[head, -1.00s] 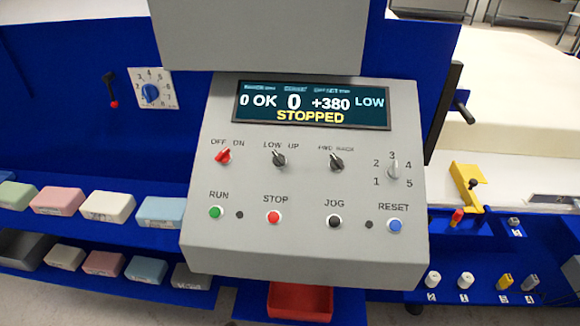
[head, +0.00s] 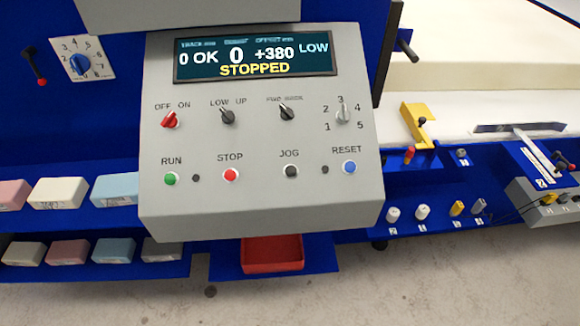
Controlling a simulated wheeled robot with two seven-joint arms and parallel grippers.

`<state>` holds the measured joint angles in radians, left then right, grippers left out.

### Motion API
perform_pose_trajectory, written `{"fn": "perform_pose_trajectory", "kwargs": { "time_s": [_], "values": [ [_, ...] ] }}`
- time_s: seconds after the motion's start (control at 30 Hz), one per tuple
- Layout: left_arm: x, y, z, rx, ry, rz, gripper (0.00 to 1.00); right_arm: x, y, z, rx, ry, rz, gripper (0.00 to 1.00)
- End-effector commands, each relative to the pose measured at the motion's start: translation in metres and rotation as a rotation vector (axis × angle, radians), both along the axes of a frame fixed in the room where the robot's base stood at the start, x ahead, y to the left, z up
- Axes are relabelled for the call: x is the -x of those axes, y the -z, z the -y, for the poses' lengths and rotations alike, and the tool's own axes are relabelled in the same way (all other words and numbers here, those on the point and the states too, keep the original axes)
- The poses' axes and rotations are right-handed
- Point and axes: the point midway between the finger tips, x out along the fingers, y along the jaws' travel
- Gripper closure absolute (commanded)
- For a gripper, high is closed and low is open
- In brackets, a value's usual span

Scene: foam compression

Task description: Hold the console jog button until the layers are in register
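The grey console (head: 260,205) fills the middle of the head view. Its display (head: 255,57) reads 0 OK, 0, +380, LOW and STOPPED. The black jog button (head: 291,171) sits in the lower row under the label JOG, with nothing touching it. The red stop button (head: 231,174) and green run button (head: 170,179) are to its left, and the blue reset button (head: 350,167) to its right. Above them are the red off/on switch (head: 170,119), two black selector switches and a grey 1-to-5 dial (head: 343,115). Neither gripper is in view. No separate foam layers can be made out clearly.
Foam-like blocks (head: 62,191) stand on blue shelves at the left. A red tray (head: 272,254) is below the console. A yellow bracket (head: 417,125), small pegs (head: 423,212) and a grey box (head: 555,200) are at the right. A large cream slab (head: 480,65) lies behind.

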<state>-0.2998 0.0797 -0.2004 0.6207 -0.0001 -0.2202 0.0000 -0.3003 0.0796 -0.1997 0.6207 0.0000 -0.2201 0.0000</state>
Motion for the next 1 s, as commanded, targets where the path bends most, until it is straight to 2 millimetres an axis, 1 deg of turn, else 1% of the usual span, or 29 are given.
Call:
{"fn": "perform_pose_trajectory", "kwargs": {
  "time_s": [0.3, 0.73, 1.0],
  "values": [
    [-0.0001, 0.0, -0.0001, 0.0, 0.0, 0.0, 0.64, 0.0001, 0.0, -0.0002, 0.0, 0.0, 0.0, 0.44],
    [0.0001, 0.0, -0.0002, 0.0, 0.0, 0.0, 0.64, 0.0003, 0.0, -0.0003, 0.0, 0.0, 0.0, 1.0],
    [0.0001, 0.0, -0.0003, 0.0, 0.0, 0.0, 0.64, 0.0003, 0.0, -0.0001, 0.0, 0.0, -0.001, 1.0]
  ]
}}
